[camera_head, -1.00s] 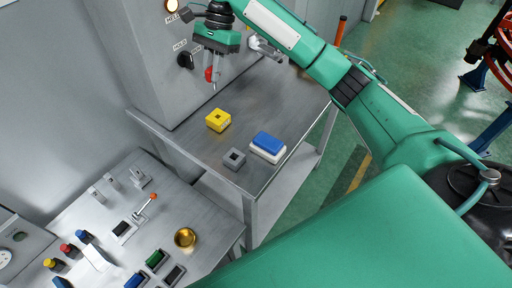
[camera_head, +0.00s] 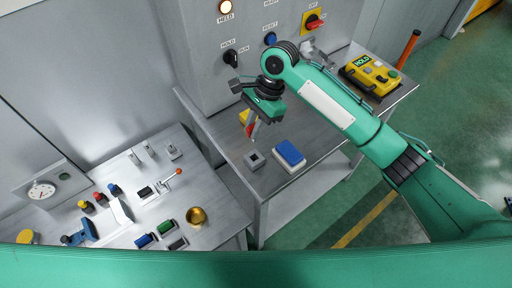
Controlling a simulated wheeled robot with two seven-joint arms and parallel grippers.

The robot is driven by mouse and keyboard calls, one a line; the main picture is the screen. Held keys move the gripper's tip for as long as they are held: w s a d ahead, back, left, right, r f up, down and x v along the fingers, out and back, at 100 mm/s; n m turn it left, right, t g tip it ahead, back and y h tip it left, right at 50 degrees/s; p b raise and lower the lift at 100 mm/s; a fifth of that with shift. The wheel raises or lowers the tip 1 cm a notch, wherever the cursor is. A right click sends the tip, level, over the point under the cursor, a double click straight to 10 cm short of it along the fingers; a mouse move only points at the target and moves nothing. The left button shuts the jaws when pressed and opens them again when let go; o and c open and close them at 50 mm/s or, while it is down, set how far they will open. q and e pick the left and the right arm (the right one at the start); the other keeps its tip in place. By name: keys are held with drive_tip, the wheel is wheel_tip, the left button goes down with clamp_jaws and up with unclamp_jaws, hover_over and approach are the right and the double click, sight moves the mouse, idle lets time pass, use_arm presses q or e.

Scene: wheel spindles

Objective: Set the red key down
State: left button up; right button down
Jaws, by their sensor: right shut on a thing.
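My right gripper (camera_head: 254,134) points down over the side table, above and behind the grey block. It is shut on the red key (camera_head: 249,131), of which only a small red part shows beside the fingers. The yellow block (camera_head: 243,115) is partly hidden behind the gripper. The grey block (camera_head: 254,160) with a dark square socket stands in front of the gripper. I cannot tell whether the key touches anything. My left gripper is not in view.
A blue-topped white block (camera_head: 289,157) stands right of the grey block on the metal table (camera_head: 232,150). A yellow control box (camera_head: 370,78) is at the table's far right. The panel (camera_head: 205,70) rises behind. A lower console with a brass bowl (camera_head: 196,216) is at left.

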sight(254, 141)
wheel_tip(254, 141, down, 6)
drive_tip(key=shift+d+r+p, duration=0.1)
drive_tip(key=shift+p, duration=0.4)
drive_tip(key=shift+f, duration=0.6)
drive_tip(key=shift+f+p, duration=0.55)
drive_tip(key=shift+f, duration=1.6)
drive_tip(key=c, duration=1.4)
unclamp_jaws()
drive_tip(key=shift+f, duration=0.1)
drive_tip(key=shift+o, duration=0.2)
drive_tip(key=shift+w+r, duration=0.1)
drive_tip(key=shift+r, duration=0.1)
drive_tip(key=b+v, duration=0.3)
drive_tip(key=v, duration=0.9)
